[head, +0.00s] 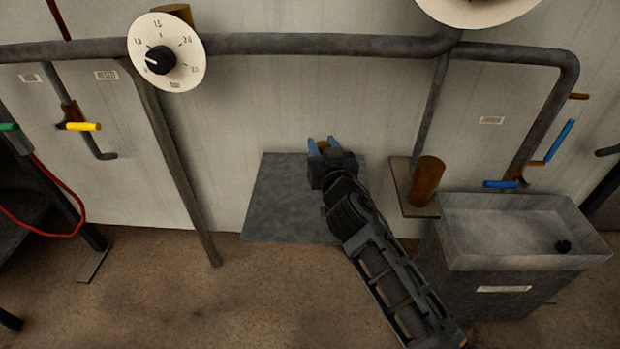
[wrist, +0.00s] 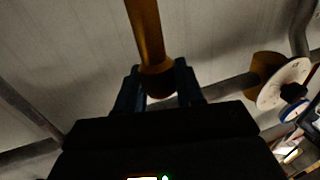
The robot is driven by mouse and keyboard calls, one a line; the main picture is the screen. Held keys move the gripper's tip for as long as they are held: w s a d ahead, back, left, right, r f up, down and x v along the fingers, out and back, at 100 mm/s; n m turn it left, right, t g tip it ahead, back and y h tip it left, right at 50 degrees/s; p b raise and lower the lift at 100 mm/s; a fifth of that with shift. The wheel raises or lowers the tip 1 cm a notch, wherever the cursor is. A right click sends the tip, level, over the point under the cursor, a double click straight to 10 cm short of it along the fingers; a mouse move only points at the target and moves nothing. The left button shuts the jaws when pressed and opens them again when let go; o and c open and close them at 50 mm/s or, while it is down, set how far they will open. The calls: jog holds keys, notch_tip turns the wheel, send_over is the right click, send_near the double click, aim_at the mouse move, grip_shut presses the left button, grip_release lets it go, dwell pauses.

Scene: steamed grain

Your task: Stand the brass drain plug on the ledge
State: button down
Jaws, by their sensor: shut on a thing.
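My gripper (head: 322,145) is shut on the brass drain plug (head: 323,146). In the wrist view the plug (wrist: 147,38) is a brass-coloured rod with a wider collar, held between the blue fingers (wrist: 158,88). The rod points away from the gripper. In the head view little of it shows between the fingers. The ledge looks to be the flat grey plate (head: 283,196) against the pale wall. My gripper is over its far right part in the picture, and my arm hides its right side. The plug's height above the ledge is unclear.
A small shelf (head: 400,176) to the right carries a rusty cylinder (head: 427,181). A grey basin (head: 500,262) with a dark drain stands beyond it. A pipe (head: 320,45) and a dial (head: 190,63) are above. The visible left part of the plate is clear.

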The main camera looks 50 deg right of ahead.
notch_tip(320, 180, down, 6)
jog(key=w+a+b, duration=0.1)
jog(key=a+b, duration=0.1)
jog(key=shift+w+r, duration=0.2)
jog(key=shift+w, duration=0.2)
jog(key=shift+a, duration=0.1)
jog(key=shift+f, duration=0.15)
jog(key=c, duration=0.7)
grip_release()
